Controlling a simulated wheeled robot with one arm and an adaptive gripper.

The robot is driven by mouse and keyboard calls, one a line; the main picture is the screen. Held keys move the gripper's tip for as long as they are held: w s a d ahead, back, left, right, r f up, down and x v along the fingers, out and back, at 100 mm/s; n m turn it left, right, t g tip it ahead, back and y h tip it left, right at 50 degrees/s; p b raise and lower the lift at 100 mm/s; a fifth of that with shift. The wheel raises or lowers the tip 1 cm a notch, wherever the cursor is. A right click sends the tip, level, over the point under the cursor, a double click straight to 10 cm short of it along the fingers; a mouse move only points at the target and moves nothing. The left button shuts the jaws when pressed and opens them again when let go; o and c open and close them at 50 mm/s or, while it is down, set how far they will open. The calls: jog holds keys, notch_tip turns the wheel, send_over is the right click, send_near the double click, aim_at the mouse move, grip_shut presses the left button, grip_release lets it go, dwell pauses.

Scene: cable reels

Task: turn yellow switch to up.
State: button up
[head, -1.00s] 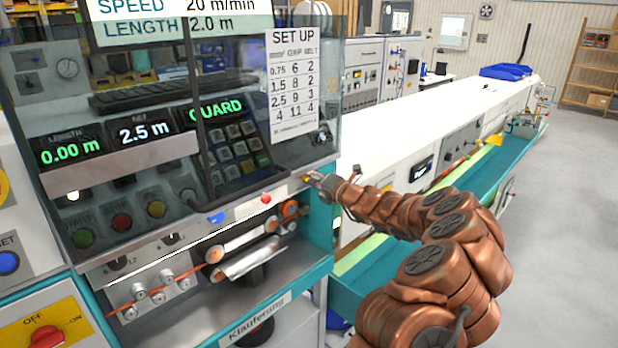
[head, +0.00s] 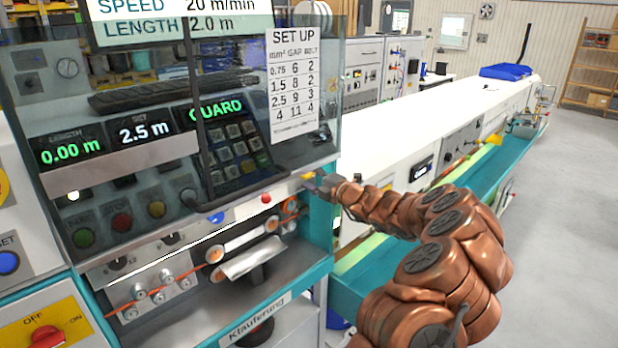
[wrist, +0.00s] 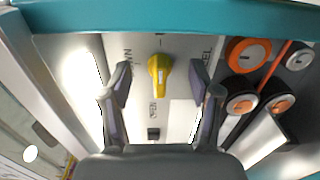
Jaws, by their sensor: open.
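The yellow switch (wrist: 159,72) is a rotary knob on a white panel in the wrist view. Its broad end is toward the top of that view and its narrow end points down and slightly right. In the head view it is a small yellow spot (head: 308,176) at the right end of the ledge below the glass guard. My gripper (head: 319,185) is close in front of it. In the wrist view my gripper (wrist: 160,84) is open, with one finger on each side of the knob and gaps to both. Printed labels around the knob are partly hidden by the fingers.
A red button (head: 266,198) and a blue button (head: 216,217) sit left along the ledge. Orange-rimmed rollers (wrist: 248,52) and an orange cable lie right of the switch in the wrist view. A teal frame edge (wrist: 150,17) crosses its top. The glass guard (head: 230,100) is above.

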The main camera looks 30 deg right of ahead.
jog(key=shift+s+d, duration=0.1)
jog(key=shift+v, duration=0.85)
jog(key=v, duration=0.6)
dwell(0.5)
